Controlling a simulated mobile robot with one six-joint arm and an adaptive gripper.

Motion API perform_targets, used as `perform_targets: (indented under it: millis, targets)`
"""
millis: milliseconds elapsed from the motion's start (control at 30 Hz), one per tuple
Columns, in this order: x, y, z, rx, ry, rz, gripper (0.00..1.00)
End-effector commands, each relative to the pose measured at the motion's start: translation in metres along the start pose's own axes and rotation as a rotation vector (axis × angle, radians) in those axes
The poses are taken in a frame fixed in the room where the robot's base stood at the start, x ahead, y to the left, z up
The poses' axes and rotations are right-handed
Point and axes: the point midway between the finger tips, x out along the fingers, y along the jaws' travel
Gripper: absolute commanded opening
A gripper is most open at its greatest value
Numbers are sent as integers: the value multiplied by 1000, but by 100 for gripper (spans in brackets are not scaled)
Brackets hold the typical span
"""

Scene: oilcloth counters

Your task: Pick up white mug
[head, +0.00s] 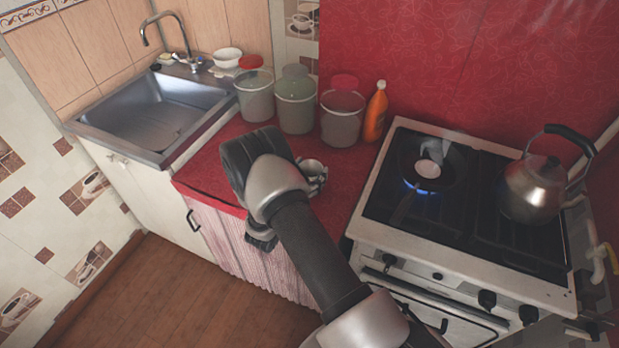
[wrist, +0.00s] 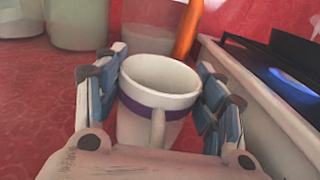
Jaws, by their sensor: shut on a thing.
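The white mug (wrist: 160,80) has a dark purple band and a handle that faces the wrist camera. It is between the fingers of my gripper (wrist: 160,100), which are shut on its sides in the wrist view. In the head view the mug (head: 314,170) shows only in part beside my arm, over the red counter. My wrist hides most of my gripper and the rest of the mug there. I cannot tell whether the mug's base touches the counter.
Several lidded containers (head: 296,100) and an orange bottle (head: 375,112) stand behind the mug. To the right is a stove (head: 385,225) with a pan (head: 428,168) over a lit blue flame and a kettle (head: 535,188). A sink (head: 155,115) is at the left.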

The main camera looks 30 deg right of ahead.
Motion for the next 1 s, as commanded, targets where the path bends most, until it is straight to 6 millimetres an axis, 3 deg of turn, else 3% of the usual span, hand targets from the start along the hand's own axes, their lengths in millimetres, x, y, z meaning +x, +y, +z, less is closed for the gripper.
perform_targets:
  millis: [467, 1000]
  targets:
    - [0, 1, 20, 2, -2, 0, 26]
    - [0, 0, 90, 3, -2, 0, 26]
